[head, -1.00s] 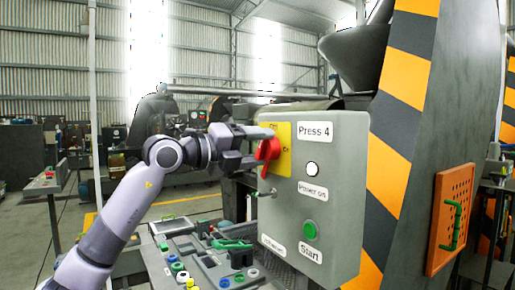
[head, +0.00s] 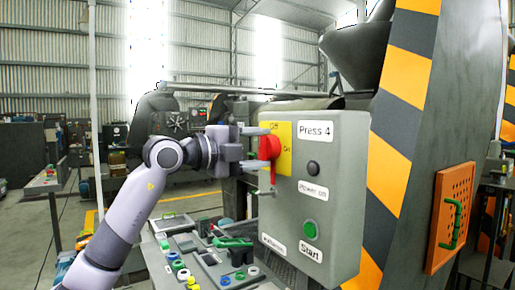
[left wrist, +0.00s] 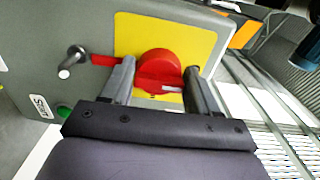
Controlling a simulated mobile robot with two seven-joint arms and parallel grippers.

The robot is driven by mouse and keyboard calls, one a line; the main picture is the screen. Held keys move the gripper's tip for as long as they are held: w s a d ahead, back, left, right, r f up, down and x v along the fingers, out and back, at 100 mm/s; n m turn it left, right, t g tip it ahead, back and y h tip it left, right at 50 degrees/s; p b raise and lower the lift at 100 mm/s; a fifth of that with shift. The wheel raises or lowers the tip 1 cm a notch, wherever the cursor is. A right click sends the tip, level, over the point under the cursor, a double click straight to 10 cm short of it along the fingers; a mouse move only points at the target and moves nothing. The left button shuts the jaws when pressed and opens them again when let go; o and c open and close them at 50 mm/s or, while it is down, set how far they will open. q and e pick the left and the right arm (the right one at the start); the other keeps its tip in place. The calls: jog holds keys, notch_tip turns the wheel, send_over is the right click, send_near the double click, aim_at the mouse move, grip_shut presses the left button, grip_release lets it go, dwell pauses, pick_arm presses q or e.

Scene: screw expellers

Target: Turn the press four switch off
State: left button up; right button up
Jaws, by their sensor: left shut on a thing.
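The red rotary switch (head: 273,147) sits on a yellow plate (head: 285,164) on the grey Press 4 control box (head: 339,190). "Off" is marked at the plate's top and "On" at its right. My left gripper (head: 268,149) is shut on the switch, one finger above and one below. In the left wrist view the red switch (left wrist: 160,64) lies between the two fingers (left wrist: 158,72), and its red bar runs left past one finger. The bar stands about upright in the head view. The round power lamp (head: 313,168) is dark. My right gripper is not in view.
A small lever (head: 266,192) juts from the box just below the switch. A green start button (head: 310,230) is lower on the box. A button console (head: 213,264) stands below my left arm. A striped press column (head: 405,100) rises behind the box.

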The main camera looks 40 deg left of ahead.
pick_arm(q)
jog(key=o, duration=0.9)
jog(key=shift+o, duration=0.2)
jog(key=b+v, duration=0.2)
jog(key=v, duration=0.5)
jog(key=shift+s, duration=0.1)
